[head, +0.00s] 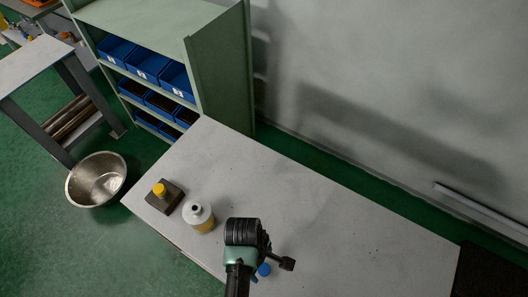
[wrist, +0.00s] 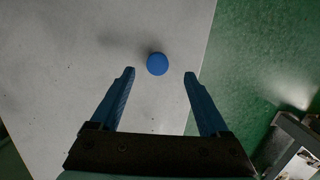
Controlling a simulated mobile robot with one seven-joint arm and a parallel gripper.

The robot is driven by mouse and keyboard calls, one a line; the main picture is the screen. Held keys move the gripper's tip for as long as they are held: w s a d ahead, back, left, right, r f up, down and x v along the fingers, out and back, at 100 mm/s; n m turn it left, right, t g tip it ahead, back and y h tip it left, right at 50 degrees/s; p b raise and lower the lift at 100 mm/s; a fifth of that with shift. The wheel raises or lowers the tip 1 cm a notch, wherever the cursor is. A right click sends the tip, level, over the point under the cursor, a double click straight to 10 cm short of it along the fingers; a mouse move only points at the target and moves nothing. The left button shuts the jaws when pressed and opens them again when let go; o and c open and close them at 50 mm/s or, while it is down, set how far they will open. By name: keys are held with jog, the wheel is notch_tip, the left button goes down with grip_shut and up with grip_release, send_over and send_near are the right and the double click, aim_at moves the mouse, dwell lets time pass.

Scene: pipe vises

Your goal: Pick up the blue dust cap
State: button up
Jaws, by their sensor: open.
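The blue dust cap (wrist: 157,64) is a small round blue piece on the light grey table (wrist: 60,70), near the table's edge in the wrist view. The cap lies between and slightly beyond the fingertips in the picture. Nothing is between the fingers that I can see as held.
A metal bowl (head: 97,180) is on the green floor. A green shelf (head: 222,75) with blue bins stands behind. The table's right part is clear.

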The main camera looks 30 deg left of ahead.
aim_at(264, 269)
jog(key=shift+w+d+f, duration=0.1)
jog(key=shift+f, duration=1.25)
jog(key=shift+w+d+f, duration=0.1)
jog(key=shift+f, duration=1.25)
grip_shut()
